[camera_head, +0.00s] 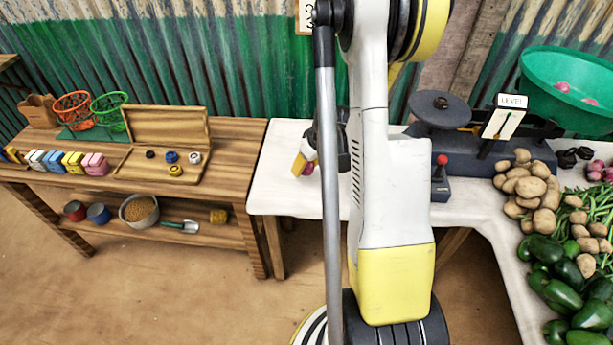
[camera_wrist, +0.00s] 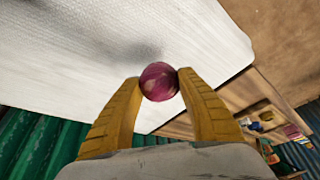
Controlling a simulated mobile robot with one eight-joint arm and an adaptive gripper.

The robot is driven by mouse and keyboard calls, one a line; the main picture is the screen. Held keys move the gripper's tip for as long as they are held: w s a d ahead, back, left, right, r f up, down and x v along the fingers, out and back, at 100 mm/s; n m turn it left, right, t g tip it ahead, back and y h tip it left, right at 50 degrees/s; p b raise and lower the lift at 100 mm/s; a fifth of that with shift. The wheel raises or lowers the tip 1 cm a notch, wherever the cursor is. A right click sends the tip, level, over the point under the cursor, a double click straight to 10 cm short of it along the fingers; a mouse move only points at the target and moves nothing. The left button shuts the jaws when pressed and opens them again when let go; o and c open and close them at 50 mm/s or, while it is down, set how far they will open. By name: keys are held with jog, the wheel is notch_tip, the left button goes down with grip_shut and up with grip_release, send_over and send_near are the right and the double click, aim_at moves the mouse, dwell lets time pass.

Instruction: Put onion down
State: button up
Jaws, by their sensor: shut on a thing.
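A purple-red onion (camera_wrist: 159,81) sits between the two yellow fingertips of my gripper (camera_wrist: 160,82) in the wrist view. The fingers are shut on it from both sides. In the head view my gripper (camera_head: 304,166) is over the left end of the white table (camera_head: 285,190), partly hidden behind my arm. A bit of the onion (camera_head: 309,168) shows there beside the yellow finger. A soft shadow lies on the white surface near the onion in the wrist view; whether the onion touches the table I cannot tell.
A balance with a dark plate (camera_head: 440,107) and a green pan (camera_head: 570,75) holding pink onions stands right. A wooden bench (camera_head: 235,150) with weights is left. White tabletop around the gripper looks clear.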

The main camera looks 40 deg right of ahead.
aim_at(306, 174)
jog(key=shift+f+b, duration=0.85)
jog(key=shift+f, duration=0.9)
jog(key=shift+f, duration=0.2)
jog(key=o, duration=1.3)
jog(key=shift+c, duration=0.2)
jog(key=shift+r, duration=0.1)
